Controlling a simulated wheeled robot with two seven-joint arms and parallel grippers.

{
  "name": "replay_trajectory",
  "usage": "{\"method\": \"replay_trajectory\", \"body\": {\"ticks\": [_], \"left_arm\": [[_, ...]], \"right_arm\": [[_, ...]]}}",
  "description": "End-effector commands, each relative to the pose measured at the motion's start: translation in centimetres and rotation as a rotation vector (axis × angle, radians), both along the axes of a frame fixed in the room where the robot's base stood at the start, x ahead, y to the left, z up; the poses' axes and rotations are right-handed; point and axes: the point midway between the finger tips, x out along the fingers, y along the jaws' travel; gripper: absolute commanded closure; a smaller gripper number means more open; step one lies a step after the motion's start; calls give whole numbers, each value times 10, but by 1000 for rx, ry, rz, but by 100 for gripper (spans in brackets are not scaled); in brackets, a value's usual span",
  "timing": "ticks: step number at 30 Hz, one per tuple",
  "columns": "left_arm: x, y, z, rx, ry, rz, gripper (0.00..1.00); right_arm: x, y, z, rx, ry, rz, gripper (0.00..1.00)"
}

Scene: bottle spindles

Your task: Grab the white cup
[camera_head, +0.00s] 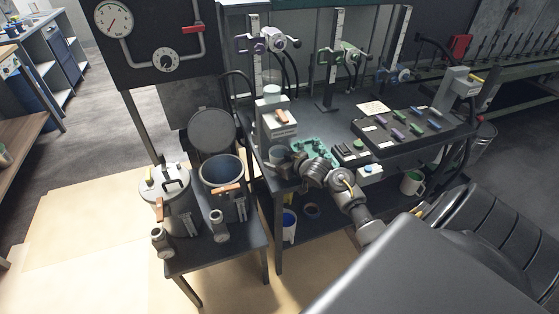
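A pale white-and-green mug (411,182) stands low at the right, below the edge of the workbench. A white cup-like container with blue on it (288,225) stands on the lower shelf, below the bench's left part. I cannot tell which of the two is the white cup. One jointed grey arm of mine reaches up and left over the bench's front edge. My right gripper does not show.
The workbench (325,104) carries a green tray (313,150), a black rack of coloured parts (412,130) and upright stands. A side table (235,252) holds a lidded metal pot (171,202) and an open blue-lined pot (222,174). Open floor lies left.

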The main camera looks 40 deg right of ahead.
Motion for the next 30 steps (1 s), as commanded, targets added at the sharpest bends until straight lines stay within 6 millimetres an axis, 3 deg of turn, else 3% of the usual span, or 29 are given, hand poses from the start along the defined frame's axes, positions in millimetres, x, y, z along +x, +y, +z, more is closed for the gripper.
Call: {"method": "replay_trajectory", "body": {"ticks": [1,7,21,30], "left_arm": [[0,0,0,0,0,0,64],[0,0,0,0,0,0,64],[0,0,-4,0,0,0,64],[0,0,-3,0,0,0,64]], "right_arm": [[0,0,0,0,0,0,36],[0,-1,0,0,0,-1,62],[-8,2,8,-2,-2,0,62],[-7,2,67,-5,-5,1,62]]}}
